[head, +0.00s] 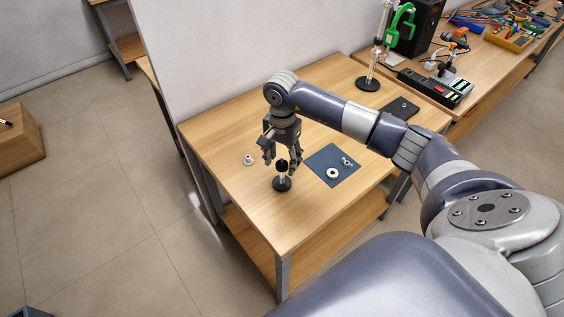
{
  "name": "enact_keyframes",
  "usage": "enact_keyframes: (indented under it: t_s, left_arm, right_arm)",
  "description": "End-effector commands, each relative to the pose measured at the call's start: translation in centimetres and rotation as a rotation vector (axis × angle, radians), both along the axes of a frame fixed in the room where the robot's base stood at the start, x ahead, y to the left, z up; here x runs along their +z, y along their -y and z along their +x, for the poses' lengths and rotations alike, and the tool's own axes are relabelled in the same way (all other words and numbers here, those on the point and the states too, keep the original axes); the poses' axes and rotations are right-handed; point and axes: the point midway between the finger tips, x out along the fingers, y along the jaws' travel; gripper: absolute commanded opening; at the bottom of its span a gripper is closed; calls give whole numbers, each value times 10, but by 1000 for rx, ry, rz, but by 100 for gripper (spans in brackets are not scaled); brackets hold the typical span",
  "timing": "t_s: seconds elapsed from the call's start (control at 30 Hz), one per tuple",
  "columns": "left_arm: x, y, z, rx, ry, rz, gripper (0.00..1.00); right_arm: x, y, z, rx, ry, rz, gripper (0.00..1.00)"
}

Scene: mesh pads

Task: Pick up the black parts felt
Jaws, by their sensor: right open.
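A flat, dark, near-black pad (402,107) lies at the back right of the wooden table, with a small light spot on it. A slate-blue mat (318,160) lies nearer the middle and bears a white ring (332,173) and small metal parts (347,161). My right gripper (282,161) is open and points down, left of both. Its fingers are at the top of a small black-based stand (282,184); I cannot tell whether they touch it. My left gripper is out of view.
A small white-and-dark piece (249,159) sits left of my gripper. A tall clear column on a black base (368,84) stands at the back. A second bench (450,48) with tools adjoins on the right. The table's front left is clear.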

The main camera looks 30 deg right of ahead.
Motion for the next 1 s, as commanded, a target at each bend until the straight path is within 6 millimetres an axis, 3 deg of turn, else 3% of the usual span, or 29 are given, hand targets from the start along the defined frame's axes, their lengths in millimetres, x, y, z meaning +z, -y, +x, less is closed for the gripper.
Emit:
enact_keyframes:
  t_s: [0.13, 0.37, 0.77, 1.0]
  left_arm:
    - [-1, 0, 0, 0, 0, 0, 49]
    - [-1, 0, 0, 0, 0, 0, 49]
    - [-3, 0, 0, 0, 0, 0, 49]
    - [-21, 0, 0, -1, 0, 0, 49]
  right_arm:
    - [0, 0, 0, 0, 1, 0, 50]
    - [0, 0, 0, 0, 0, 0, 22]
    - [3, 0, 1, 0, 2, 1, 22]
    - [41, 0, 2, 0, 8, 1, 22]
